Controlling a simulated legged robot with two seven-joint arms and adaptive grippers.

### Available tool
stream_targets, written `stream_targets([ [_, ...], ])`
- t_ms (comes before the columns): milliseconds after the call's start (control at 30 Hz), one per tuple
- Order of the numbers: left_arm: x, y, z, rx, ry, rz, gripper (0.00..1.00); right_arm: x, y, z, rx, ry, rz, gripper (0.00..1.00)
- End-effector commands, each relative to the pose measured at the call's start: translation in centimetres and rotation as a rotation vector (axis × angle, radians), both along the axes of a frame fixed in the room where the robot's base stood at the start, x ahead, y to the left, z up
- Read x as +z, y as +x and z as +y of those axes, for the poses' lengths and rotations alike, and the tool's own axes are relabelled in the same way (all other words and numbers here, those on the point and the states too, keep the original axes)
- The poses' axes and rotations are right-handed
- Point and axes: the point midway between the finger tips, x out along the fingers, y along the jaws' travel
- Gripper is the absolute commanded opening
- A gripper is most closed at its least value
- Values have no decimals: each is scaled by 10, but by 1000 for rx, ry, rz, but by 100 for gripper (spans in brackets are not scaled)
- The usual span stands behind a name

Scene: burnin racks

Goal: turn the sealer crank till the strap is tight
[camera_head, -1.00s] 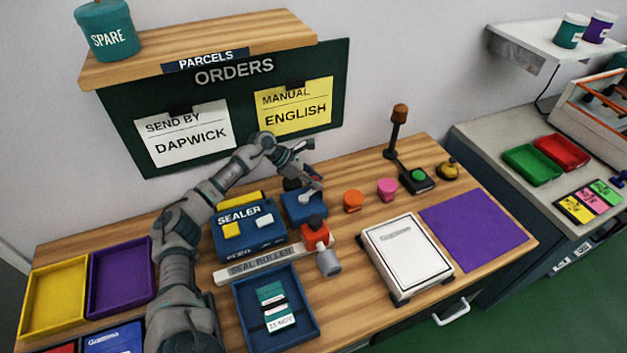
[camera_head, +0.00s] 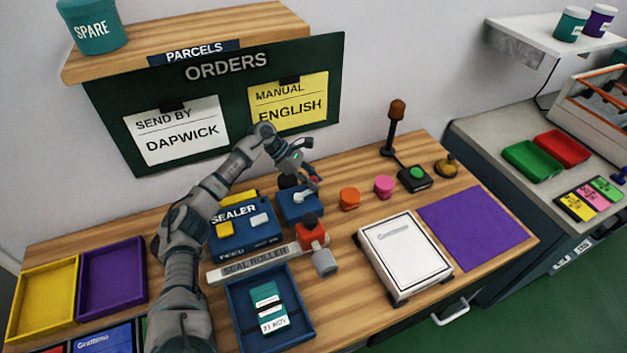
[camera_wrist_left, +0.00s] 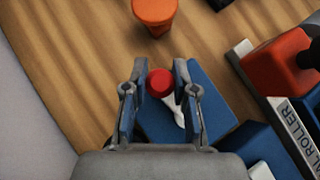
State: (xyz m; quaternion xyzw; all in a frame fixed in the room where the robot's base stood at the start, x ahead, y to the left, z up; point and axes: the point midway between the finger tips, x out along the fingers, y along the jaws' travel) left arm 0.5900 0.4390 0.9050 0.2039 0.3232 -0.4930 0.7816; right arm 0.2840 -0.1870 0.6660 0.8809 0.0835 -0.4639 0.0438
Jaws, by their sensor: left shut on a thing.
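The blue sealer (camera_head: 243,238) stands on the wooden bench, with its crank box (camera_head: 299,208) at its right. The crank has a pale arm and a red knob (camera_wrist_left: 160,82). My left gripper (camera_head: 308,172) is shut on this knob; in the left wrist view its two fingers (camera_wrist_left: 160,95) stand on either side of it. The pale crank arm (camera_wrist_left: 178,112) runs from the knob toward lower right in that view. A teal parcel (camera_head: 266,297) with a dark and white band across it lies in the blue tray (camera_head: 306,325). My right gripper is out of view.
A seal roller (camera_head: 248,266) with a red-and-grey handle lies before the sealer. Orange (camera_head: 349,198) and pink (camera_head: 384,186) pots stand right of the crank. A white box (camera_head: 405,252) and purple mat (camera_head: 472,225) lie further right. The orders board (camera_head: 240,100) is behind.

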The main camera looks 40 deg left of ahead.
Motion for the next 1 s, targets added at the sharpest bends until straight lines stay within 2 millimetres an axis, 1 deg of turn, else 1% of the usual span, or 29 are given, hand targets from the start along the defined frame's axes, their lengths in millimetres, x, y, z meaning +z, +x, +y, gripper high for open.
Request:
stream_targets([
  [33,-6,-2,1,-1,6,13,29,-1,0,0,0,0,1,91],
  [67,-6,-2,1,0,6,12,37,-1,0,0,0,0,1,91],
  [100,-6,-2,1,-1,6,11,47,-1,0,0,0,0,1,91],
  [133,-5,-1,1,0,5,10,54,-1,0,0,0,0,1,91],
  [467,1,-2,2,2,3,2,54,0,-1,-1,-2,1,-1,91],
  [567,10,-5,9,4,4,0,54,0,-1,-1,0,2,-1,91],
  [800,37,-17,38,4,3,4,54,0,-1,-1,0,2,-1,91],
  [900,45,-20,46,2,2,5,54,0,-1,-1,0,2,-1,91],
  [1000,48,-22,50,1,2,6,54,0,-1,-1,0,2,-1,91],
])
